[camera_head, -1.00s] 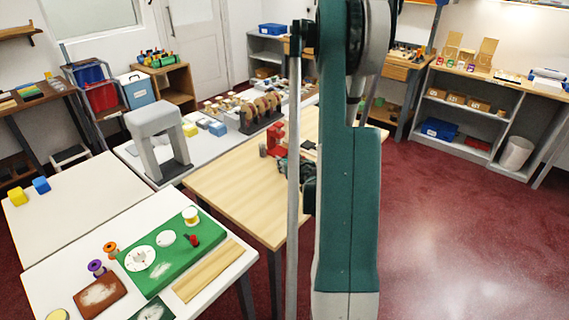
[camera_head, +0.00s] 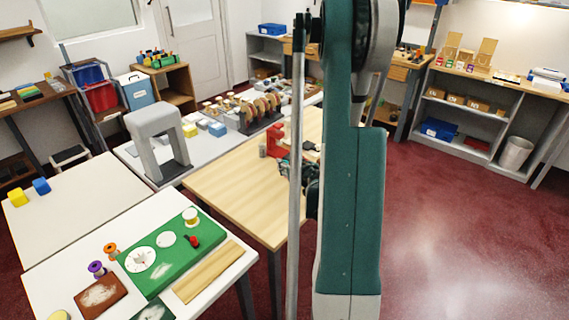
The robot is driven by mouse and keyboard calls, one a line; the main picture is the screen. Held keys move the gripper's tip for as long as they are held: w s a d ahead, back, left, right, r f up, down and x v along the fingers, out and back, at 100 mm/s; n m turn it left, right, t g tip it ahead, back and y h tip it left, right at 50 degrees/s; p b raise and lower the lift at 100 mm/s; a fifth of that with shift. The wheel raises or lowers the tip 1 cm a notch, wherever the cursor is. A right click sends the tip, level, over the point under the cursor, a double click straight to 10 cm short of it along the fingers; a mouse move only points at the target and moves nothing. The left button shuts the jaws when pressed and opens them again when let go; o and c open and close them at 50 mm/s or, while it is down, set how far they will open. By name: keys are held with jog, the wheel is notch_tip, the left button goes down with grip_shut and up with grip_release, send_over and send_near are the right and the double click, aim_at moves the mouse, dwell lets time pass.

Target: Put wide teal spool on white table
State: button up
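I cannot make out a wide teal spool in this view. A white table (camera_head: 75,212) at the left bears a yellow and a blue block, with much of its top bare. Dark parts of my arm's end (camera_head: 284,166) show over the wooden table (camera_head: 230,192), mostly hidden behind my upright teal arm. My gripper's fingers cannot be made out, nor whether they hold anything.
A red object (camera_head: 277,140) and a small grey cylinder (camera_head: 263,151) are at the wooden table's far part. A grey arch (camera_head: 155,138) and several spools stand on the table behind. Shelves (camera_head: 470,118) line the right wall. Red floor at right is open.

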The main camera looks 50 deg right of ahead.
jog(key=p+v, duration=0.1)
jog(key=v, duration=0.8)
dwell(0.7)
jog(key=shift+w+a+r, duration=0.2)
jog(key=shift+w+a, duration=0.1)
jog(key=shift+a, duration=0.1)
jog(key=w+a+r+n+g+y, duration=0.15)
jog(key=a+r, duration=0.25)
jog(key=a, duration=0.6)
jog(key=w+a+r+n+y, duration=0.1)
jog(key=w+a+r+y, duration=0.15)
jog(key=a, duration=0.75)
jog(key=w+a+r+n+y, duration=0.1)
jog(key=w+a+r, duration=0.3)
jog(key=a, duration=0.6)
jog(key=s+a+r+n+g, duration=0.1)
jog(key=s+a+r, duration=0.2)
jog(key=s+a, duration=0.6)
jog(key=s+a+r+n+g+y, duration=0.1)
jog(key=s+a+r+g, duration=0.1)
jog(key=s+a, duration=0.8)
jog(key=shift+a+r, duration=0.8)
jog(key=shift+a, duration=1.75)
